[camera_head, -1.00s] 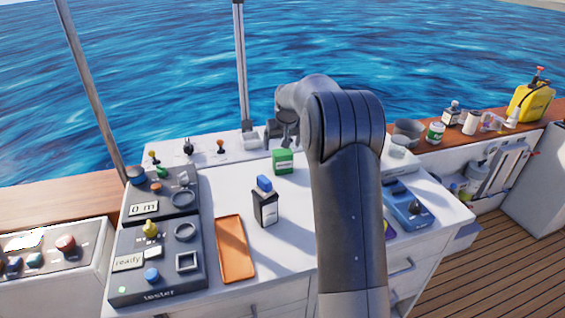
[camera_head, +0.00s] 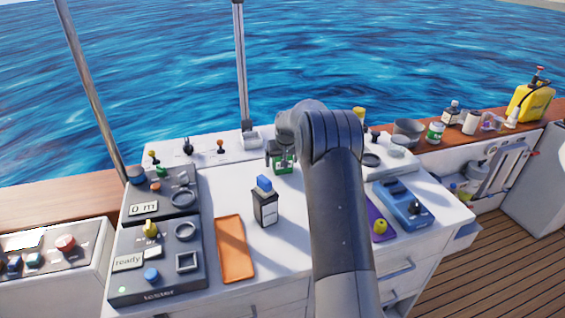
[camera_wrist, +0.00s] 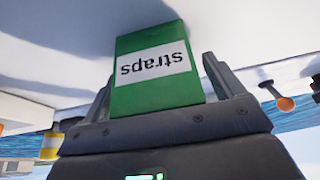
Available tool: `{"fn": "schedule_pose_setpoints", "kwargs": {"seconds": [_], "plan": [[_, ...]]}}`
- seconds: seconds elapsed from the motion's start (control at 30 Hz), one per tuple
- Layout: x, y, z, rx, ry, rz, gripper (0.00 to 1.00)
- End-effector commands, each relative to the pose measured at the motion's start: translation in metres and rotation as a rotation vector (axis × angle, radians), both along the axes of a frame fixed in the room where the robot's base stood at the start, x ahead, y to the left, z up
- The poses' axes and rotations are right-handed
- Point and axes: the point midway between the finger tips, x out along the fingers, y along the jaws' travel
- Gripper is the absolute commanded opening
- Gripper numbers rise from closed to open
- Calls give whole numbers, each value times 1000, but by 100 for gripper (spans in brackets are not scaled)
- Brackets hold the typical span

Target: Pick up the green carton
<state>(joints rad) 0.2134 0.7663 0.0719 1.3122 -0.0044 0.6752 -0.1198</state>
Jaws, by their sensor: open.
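The green carton (camera_head: 284,167) stands on the white counter (camera_head: 225,194) near its back edge. In the wrist view the carton (camera_wrist: 160,98) shows a white label reading "straps". My gripper (camera_head: 281,158) is over the carton from above in the head view and hides part of it. In the wrist view the open fingers of my gripper (camera_wrist: 158,95) stand on either side of the carton. A gap shows at the left finger; the right finger is very close to the carton's side, and I cannot tell whether it touches.
A dark bottle with a blue cap (camera_head: 265,203) stands in front of the carton. An orange tray (camera_head: 235,250) and the tester panel (camera_head: 157,262) are to the left. A blue device (camera_head: 405,205) and a purple item (camera_head: 381,222) are to the right. Small levers (camera_head: 220,146) line the back.

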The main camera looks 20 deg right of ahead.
Motion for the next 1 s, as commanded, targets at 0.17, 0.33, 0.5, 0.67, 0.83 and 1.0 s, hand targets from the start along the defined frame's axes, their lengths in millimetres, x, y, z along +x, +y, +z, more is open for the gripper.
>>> {"fn": "schedule_pose_setpoints", "kwargs": {"seconds": [0.17, 0.33, 0.5, 0.67, 0.83, 1.0], "plan": [[0, 0, 1, 0, -1, 0, 87], [0, 0, 1, 0, -1, 0, 74], [0, 0, 1, 0, -1, 0, 60], [0, 0, 1, 0, -1, 0, 47], [0, 0, 1, 0, -2, 0, 36], [0, 0, 1, 0, -2, 0, 36]]}}
